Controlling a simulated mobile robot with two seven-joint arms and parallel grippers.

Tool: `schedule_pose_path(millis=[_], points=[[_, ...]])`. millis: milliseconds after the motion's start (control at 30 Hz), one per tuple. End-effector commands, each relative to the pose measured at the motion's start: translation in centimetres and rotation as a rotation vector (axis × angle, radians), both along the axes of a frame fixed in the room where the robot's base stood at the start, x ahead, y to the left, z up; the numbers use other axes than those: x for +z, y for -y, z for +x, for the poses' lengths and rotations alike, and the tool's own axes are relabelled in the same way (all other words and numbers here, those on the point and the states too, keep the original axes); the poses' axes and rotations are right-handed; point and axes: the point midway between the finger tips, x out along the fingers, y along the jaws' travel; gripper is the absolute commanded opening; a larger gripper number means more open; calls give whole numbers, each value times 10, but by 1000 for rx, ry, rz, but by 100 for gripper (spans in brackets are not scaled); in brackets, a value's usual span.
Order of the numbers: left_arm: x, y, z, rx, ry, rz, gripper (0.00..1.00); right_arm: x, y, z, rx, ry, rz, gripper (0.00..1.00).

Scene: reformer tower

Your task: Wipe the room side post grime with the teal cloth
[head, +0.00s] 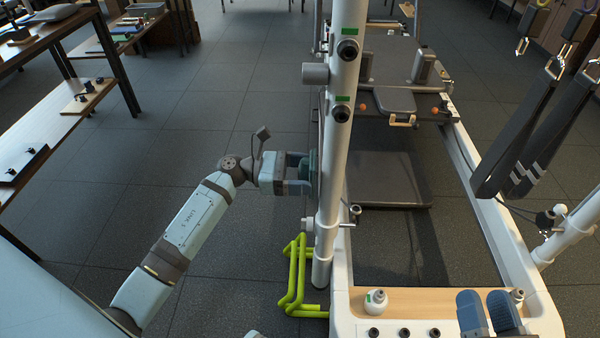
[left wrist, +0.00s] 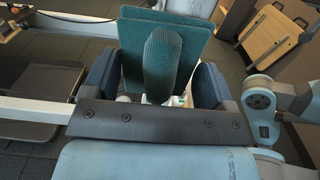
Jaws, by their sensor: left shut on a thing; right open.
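The teal cloth (head: 314,170) is a folded dark teal pad held at the left side of the white post (head: 333,190). My left gripper (head: 304,173) is shut on it. In the left wrist view the cloth (left wrist: 190,40) stands upright between the two blue fingers. In the head view the cloth is close against the post, but I cannot tell whether it touches. No grime shows; the post's face behind the cloth is hidden. My right gripper (head: 487,312) is open and empty above the front end of the reformer.
The white reformer frame (head: 497,235) lies right of the post. A yellow-green stand (head: 293,280) is on the floor at its foot. Dark straps (head: 518,135) hang at right. A white bottle (head: 376,301) stands on the wooden ledge (head: 420,298).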

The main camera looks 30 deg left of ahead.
Motion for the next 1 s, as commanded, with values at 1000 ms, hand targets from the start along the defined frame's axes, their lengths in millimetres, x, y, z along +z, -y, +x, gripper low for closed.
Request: schedule_pose_path(millis=[1000], points=[[0, 19, -14, -2, -1, 0, 60, 2, 0, 0, 1, 1, -2, 43]])
